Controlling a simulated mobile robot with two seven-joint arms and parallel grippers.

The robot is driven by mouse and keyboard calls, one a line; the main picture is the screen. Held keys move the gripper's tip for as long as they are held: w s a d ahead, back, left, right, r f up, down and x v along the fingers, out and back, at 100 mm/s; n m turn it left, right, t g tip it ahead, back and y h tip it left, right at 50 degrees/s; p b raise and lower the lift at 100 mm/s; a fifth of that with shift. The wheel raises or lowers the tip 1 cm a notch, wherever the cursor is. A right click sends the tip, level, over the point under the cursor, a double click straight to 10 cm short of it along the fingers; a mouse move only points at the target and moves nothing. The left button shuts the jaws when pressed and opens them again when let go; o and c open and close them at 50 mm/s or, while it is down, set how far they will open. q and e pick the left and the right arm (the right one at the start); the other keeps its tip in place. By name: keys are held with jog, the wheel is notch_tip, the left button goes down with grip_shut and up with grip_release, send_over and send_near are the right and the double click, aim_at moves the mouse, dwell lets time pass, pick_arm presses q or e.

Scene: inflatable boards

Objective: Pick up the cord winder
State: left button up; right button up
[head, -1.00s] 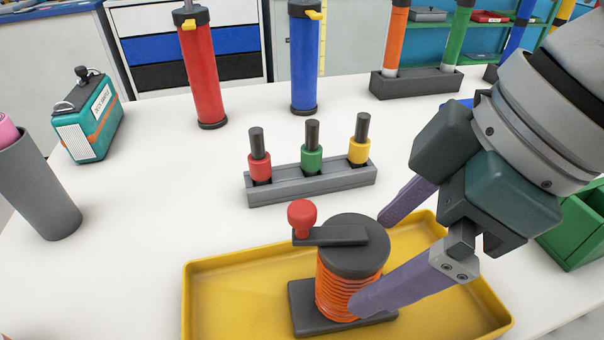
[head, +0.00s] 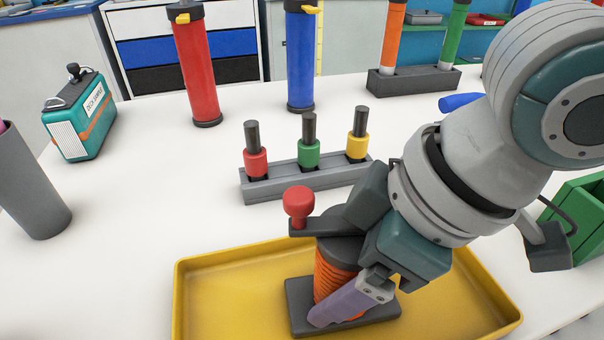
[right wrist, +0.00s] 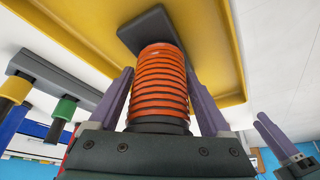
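The cord winder (head: 330,270) has a coil of orange cord, a dark top with a crank and red knob (head: 298,201), and a dark square base. It stands upright in the yellow tray (head: 225,285). My right gripper (head: 338,296) is lowered over it, hiding part of its top and side. In the right wrist view the fingers (right wrist: 160,95) stand on either side of the orange coil (right wrist: 160,85), with narrow gaps, so the gripper looks open. My left gripper (right wrist: 275,132) shows only at the right of that view, empty; its opening is unclear.
A grey rack (head: 305,182) with red, green and yellow-collared pegs stands just behind the tray. A red pump (head: 195,70) and a blue pump (head: 300,60) stand farther back. A teal box (head: 80,115) and grey cup (head: 30,185) are left. A green bin (head: 578,215) is right.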

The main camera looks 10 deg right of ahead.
grip_shut()
dwell(0.4)
